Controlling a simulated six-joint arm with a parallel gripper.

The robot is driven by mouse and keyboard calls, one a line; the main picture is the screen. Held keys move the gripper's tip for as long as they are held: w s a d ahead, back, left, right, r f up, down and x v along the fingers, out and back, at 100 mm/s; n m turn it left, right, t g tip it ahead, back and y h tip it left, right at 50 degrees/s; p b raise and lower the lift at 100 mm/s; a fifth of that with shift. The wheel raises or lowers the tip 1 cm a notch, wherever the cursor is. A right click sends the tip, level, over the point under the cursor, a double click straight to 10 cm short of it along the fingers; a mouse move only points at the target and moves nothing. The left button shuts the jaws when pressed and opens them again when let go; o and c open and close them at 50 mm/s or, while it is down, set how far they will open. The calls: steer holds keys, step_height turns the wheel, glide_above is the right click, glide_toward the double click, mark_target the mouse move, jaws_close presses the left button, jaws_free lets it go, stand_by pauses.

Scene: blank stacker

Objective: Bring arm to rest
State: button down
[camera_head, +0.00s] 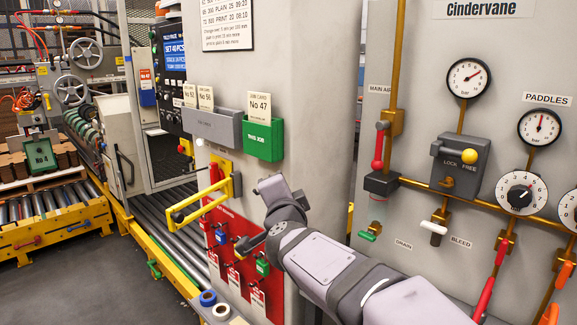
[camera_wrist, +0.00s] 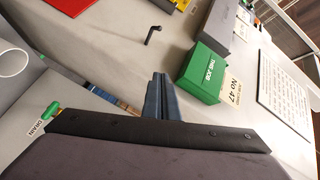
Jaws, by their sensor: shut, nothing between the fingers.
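My arm (camera_head: 325,262) reaches from the lower right toward the grey column, bent at the wrist, with its end in front of the column in the head view. My gripper (camera_wrist: 163,76) shows in the wrist view as two dark fingers lying together, with nothing between them. The fingers point toward the grey panel and appear apart from the green box. In the head view the fingertips are hard to make out against the dark wrist parts.
A green card box (camera_head: 264,140) and a grey one (camera_head: 213,128) hang on the column, above a yellow handle frame (camera_head: 205,198). A red tag board (camera_head: 238,262) is close behind my wrist. The valve panel (camera_head: 410,85) stands right. A small black crank-shaped piece (camera_wrist: 152,36) shows in the wrist view.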

steer(key=s+a+f+n+g+y, duration=0.4)
steer(key=a+f+n, duration=0.2)
steer(key=f, duration=0.4)
steer(key=s+d+f+n+g+h, duration=0.3)
steer(key=s+f+n+g, duration=0.5)
steer(key=s+f, duration=1.15)
steer(key=s+d+f+g+h, duration=0.1)
steer(key=s+d+f+g, duration=0.2)
steer(key=s+d+f, duration=0.4)
steer(key=s+d+f+g+h, duration=0.1)
steer(key=s+d+f+g, duration=0.1)
steer(key=s+d, duration=0.5)
steer(key=w+d+r+p, duration=0.1)
steer(key=d+r+p, duration=0.1)
steer(key=r+p, duration=0.7)
steer(key=w+d+r+m+p, duration=0.1)
steer(key=d+r+p, duration=0.2)
steer(key=r+p, duration=0.6)
steer(key=shift+w+r+m, duration=0.3)
steer(key=shift+w+r, duration=0.05)
steer(key=shift+r, duration=0.15)
steer(key=shift+f, duration=0.1)
